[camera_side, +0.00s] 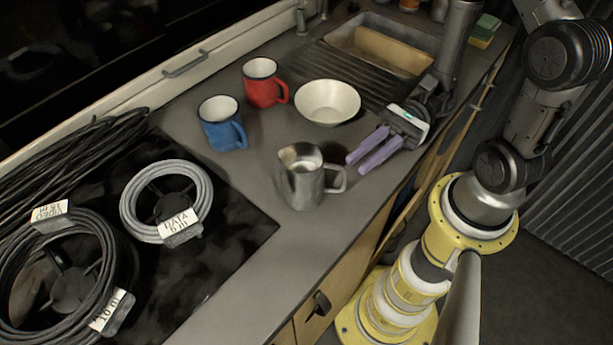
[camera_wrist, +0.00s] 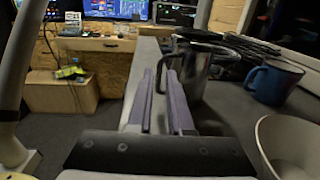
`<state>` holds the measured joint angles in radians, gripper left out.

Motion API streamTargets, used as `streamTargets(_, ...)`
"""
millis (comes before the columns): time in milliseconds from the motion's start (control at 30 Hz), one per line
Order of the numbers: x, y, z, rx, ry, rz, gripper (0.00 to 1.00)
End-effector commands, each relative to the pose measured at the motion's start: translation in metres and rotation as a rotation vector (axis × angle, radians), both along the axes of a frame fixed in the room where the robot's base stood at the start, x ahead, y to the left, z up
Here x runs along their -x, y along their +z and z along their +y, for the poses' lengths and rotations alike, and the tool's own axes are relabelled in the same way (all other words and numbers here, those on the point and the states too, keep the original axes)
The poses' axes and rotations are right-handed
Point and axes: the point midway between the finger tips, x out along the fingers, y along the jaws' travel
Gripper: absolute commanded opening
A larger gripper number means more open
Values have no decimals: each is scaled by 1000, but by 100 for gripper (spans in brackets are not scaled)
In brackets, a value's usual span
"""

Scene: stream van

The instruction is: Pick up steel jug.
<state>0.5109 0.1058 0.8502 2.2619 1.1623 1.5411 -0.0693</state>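The steel jug (camera_side: 303,187) stands upright on the grey counter near its front edge, with its handle towards my gripper. In the wrist view the jug (camera_wrist: 197,75) is just beyond and right of the fingers, partly hidden by the right one. My gripper (camera_side: 357,164) is low over the counter, with its two purple fingers pointing towards the jug's handle side. The fingers (camera_wrist: 159,85) are apart with a gap between them, and nothing is gripped. The handle curves close to the fingertips; I cannot tell whether it lies between them.
A white bowl (camera_side: 327,102), a red mug (camera_side: 264,84) and a blue mug (camera_side: 222,125) stand behind the jug. Coiled cables (camera_side: 165,200) lie on the dark surface to the left. A sink (camera_side: 380,45) is at the back. Counter left of the jug is clear.

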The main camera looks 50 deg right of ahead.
Motion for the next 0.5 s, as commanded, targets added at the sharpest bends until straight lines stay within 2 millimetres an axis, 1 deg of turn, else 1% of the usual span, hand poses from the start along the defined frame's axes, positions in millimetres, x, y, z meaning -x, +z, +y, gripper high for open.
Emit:
streamTargets(33,0,0,7,0,7,0,18)
streamTargets(200,-2,0,23,0,4,1,18)
streamTargets(500,-3,-1,35,0,3,0,18)
